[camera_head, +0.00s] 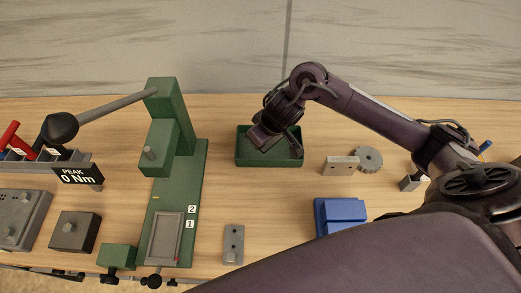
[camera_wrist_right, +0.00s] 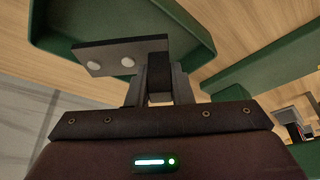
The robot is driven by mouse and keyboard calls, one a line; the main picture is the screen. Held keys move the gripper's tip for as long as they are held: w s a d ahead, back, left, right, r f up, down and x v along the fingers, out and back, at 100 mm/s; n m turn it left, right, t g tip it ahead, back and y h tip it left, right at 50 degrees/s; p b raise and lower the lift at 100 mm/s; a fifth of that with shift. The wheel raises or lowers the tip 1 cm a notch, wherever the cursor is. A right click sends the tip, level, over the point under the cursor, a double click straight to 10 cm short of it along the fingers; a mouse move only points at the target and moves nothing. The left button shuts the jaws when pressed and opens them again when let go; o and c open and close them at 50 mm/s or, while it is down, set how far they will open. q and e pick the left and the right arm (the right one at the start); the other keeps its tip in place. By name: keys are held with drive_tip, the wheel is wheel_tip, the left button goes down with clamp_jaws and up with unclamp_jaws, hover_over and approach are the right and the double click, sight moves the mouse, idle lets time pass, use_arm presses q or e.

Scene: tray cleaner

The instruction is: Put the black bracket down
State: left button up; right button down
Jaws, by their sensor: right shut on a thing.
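My right gripper (camera_head: 268,140) is at the green tray (camera_head: 241,150), over its inside. In the right wrist view the gripper (camera_wrist_right: 159,82) is shut on the black bracket (camera_wrist_right: 112,57), a dark flat plate with two light round holes. The plate sticks out to the left of the fingers. The green tray (camera_wrist_right: 190,25) shows behind it. In the head view the gripper mostly hides the bracket. I cannot tell whether the bracket touches the tray floor. My left gripper is not in view.
A green lever press (camera_head: 187,165) stands left of the tray. A beige block (camera_head: 341,165) and a grey gear (camera_head: 369,159) lie to its right. A blue block (camera_head: 341,215) and a grey plate with holes (camera_head: 233,244) lie nearer. Bare wood surrounds the tray's front.

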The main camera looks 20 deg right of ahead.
drive_tip(key=shift+f, duration=0.3)
wheel_tip(320, 180, down, 4)
drive_tip(key=shift+f+b, duration=0.15)
drive_tip(key=shift+b, duration=0.15)
drive_tip(key=c, duration=1.6)
unclamp_jaws()
drive_tip(key=shift+f, duration=0.15)
drive_tip(key=shift+o, duration=0.2)
